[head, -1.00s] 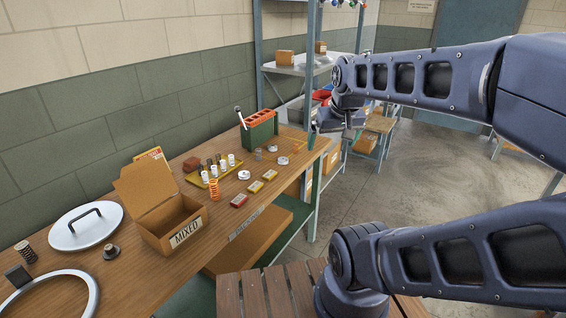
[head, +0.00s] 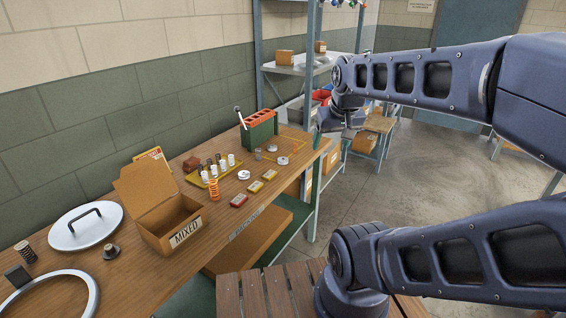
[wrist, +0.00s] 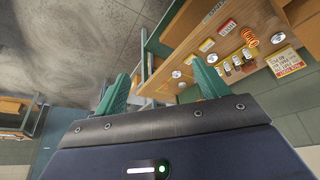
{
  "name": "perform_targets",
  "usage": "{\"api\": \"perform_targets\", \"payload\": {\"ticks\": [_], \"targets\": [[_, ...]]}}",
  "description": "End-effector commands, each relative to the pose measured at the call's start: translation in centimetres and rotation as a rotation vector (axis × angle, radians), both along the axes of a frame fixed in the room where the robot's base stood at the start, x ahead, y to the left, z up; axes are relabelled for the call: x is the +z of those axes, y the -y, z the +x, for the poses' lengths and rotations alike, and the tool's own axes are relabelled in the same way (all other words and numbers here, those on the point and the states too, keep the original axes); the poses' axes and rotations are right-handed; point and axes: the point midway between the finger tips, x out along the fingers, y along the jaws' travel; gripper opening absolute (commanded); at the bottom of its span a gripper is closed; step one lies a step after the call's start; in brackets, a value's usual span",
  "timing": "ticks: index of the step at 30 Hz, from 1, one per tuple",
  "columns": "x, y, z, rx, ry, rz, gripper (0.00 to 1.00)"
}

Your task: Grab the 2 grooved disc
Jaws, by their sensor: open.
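Three small silvery discs lie on the wooden workbench (head: 130,225). One disc (head: 244,175) is beside the yellow tray. Another disc (head: 272,148) and a third disc (head: 283,160) lie farther along, inside or beside a thin orange outline. The wrist view also shows discs, one (wrist: 227,52) near the bottles and others (wrist: 176,74) near the fingers. Grooves are too small to make out. My gripper (wrist: 160,68) is open and empty, its green fingers spread. In the head view it hangs beyond the bench's right end, apart from the discs.
A green box with orange top (head: 259,130) stands behind the discs. An orange spring (head: 213,189), small red and yellow boxes (head: 255,187) and an open cardboard box (head: 165,215) are nearer. Shelving (head: 300,68) rises behind.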

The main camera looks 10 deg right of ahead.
Motion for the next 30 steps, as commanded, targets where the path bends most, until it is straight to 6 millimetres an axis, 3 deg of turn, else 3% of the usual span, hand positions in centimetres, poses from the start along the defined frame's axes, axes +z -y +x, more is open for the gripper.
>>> {"api": "perform_targets", "payload": {"ticks": [5,8,20,30], "targets": [[0.1,0.0,0.5,0.02,-0.004,-0.015,0.73],[0.3,0.2,1.8,0.07,-0.016,-0.053,0.73],[0.4,0.7,11.3,0.456,-0.102,-0.31,0.73],[-1.6,0.3,20.0,0.821,-0.187,-0.499,0.73]]}}
